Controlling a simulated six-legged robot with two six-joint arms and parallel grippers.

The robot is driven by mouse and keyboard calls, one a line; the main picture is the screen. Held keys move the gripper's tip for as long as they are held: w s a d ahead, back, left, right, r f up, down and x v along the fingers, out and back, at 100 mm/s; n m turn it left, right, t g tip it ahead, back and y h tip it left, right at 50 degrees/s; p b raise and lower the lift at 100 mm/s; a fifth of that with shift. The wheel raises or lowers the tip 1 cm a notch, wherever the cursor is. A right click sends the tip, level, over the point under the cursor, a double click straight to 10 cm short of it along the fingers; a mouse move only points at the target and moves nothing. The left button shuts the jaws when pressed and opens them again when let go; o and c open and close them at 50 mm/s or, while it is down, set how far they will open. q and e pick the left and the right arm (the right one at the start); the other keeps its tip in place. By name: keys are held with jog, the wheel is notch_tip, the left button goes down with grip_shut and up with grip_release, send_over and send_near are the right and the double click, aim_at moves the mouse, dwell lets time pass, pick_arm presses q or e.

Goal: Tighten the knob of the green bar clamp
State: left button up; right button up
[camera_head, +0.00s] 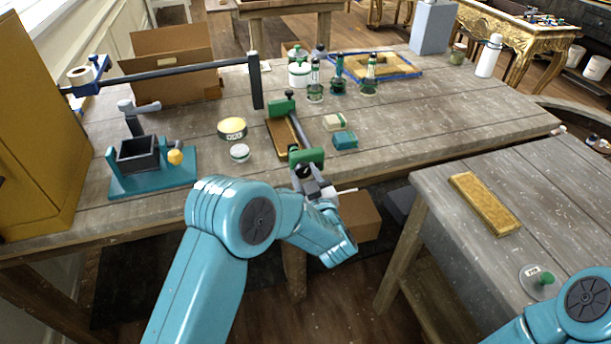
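The green bar clamp (307,157) lies at the front edge of the wooden workbench, with green jaws joined by a dark bar. It sits against a tan wooden board (280,133). Its dark knob (304,170) faces me at the near jaw. My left gripper (305,177) is at the knob, with its grey fingers close around or beside it. The view is too small to tell whether they touch or grip it. My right gripper is out of view; only part of my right arm shows at the lower right.
A teal-based vise (150,165), a yellow tin (232,129), a white-lidded jar (240,152) and a teal block (345,140) stand around the clamp. A second table (530,190) stands at right, beyond a gap.

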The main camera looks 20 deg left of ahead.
pick_arm(q)
jog(key=shift+f+m+b, duration=0.15)
jog(key=shift+m+b, duration=0.55)
jog(key=shift+m, duration=0.3)
jog(key=m, duration=0.2)
jog(key=shift+d+m, duration=0.1)
jog(key=shift+m, duration=0.3)
jog(key=o, duration=1.1)
jog(key=shift+r, duration=0.2)
jog(key=shift+f, duration=0.1)
jog(key=b+v, duration=0.3)
jog(key=v, duration=1.3)
jog(key=shift+s+d, duration=0.1)
jog(key=shift+s, duration=0.05)
